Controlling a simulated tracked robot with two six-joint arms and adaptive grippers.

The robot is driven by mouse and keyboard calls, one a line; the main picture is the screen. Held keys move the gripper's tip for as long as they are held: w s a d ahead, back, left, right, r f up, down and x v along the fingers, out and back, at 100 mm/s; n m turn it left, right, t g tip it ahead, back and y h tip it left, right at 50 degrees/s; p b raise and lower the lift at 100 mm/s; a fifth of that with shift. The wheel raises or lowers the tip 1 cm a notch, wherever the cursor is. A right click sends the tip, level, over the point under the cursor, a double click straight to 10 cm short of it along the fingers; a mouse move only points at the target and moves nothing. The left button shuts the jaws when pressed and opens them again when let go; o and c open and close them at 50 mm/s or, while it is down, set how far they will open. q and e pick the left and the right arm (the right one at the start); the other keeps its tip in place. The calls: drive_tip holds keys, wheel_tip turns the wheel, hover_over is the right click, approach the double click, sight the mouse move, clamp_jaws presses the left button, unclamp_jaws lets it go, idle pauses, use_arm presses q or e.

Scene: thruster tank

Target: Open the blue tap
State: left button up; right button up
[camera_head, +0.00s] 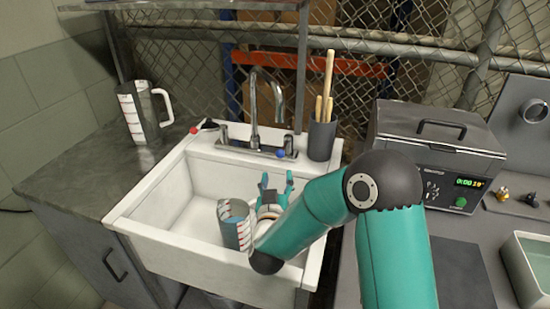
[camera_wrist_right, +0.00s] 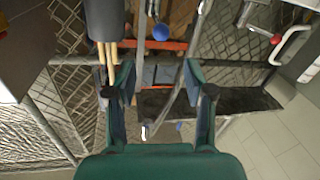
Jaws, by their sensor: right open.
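The blue tap (camera_head: 281,153) is a small blue knob at the right of the chrome faucet (camera_head: 254,105), on the back ledge of the white sink. It also shows as a blue ball in the right wrist view (camera_wrist_right: 160,32), above and between the fingertips in the picture. My right gripper (camera_head: 276,182) is open and empty, with its fingers pointing toward the blue tap from the front and apart from it. Both fingers also show in the wrist view (camera_wrist_right: 159,76). The red tap (camera_head: 194,130) is at the faucet's left. My left gripper is not in view.
A measuring cup (camera_head: 233,224) with bluish contents stands in the sink (camera_head: 180,190), beside my right forearm. A dark utensil holder (camera_head: 321,138) stands just right of the blue tap. A jug (camera_head: 143,112) is on the left counter. A lidded machine (camera_head: 440,140) stands at right.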

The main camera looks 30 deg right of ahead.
sight(279, 157)
drive_tip(key=p+x, duration=0.2)
drive_tip(key=x, duration=0.9)
drive_tip(key=shift+w+f, duration=0.1)
drive_tip(key=shift+f, duration=0.05)
drive_tip(key=shift+w+d, duration=0.3)
drive_tip(key=shift+w, duration=0.15)
clamp_jaws()
